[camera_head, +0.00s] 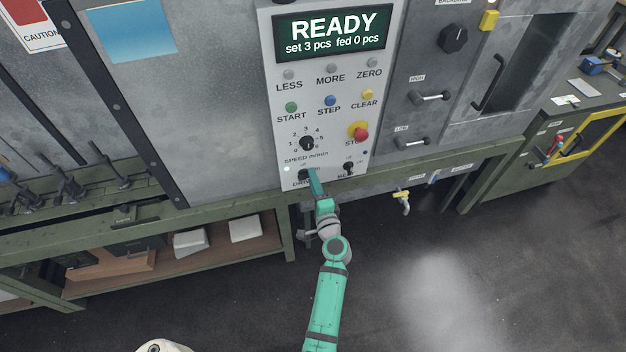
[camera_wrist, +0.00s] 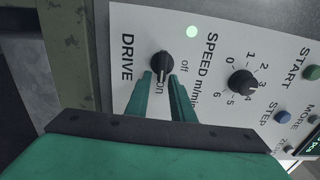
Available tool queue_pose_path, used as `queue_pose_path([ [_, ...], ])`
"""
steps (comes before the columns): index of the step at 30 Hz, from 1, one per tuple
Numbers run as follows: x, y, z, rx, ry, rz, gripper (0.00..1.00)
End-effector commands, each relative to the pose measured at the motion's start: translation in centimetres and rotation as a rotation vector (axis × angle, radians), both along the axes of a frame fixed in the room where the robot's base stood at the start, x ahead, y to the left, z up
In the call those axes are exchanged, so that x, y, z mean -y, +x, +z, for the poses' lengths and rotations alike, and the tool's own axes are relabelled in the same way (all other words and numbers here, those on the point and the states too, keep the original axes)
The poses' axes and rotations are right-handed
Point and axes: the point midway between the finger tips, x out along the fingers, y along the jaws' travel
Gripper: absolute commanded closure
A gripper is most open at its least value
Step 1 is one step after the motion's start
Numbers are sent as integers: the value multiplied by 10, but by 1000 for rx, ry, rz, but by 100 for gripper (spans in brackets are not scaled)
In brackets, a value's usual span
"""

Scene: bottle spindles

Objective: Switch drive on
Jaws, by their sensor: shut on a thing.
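The DRIVE switch is a black rotary knob (camera_wrist: 161,64) on the white control panel, with "off" and "on" printed beside it. In the wrist view its grip bar lies roughly in line with the "on" mark, between my fingertips. In the head view the knob (camera_head: 303,175) is partly covered by my gripper (camera_head: 312,176). My gripper, seen in the wrist view (camera_wrist: 162,78), has its two green fingers closed on the knob. A round lamp (camera_wrist: 192,32) beside the switch glows pale green; it also shows in the head view (camera_head: 287,168).
The display (camera_head: 333,33) reads READY, set 3 pcs, fed 0 pcs. The speed knob (camera_head: 307,143), a red stop button (camera_head: 361,134) and another black switch (camera_head: 348,167) are close by. A green bench rail (camera_head: 420,158) runs below the panel.

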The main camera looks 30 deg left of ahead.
Motion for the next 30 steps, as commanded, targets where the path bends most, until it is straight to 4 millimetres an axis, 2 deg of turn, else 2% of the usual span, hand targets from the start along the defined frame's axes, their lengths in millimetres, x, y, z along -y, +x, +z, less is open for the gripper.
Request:
queue_pose_path([
  [1,-8,-8,-6,-9,-5,21,100],
  [8,-8,-9,-6,-9,-4,21,100],
  [9,-8,-9,-6,-9,-4,21,76],
  [10,-8,-8,-6,-8,-5,21,71],
  [25,-3,-3,-2,-3,-2,9,71],
  [30,4,-7,-2,-3,0,6,71],
])
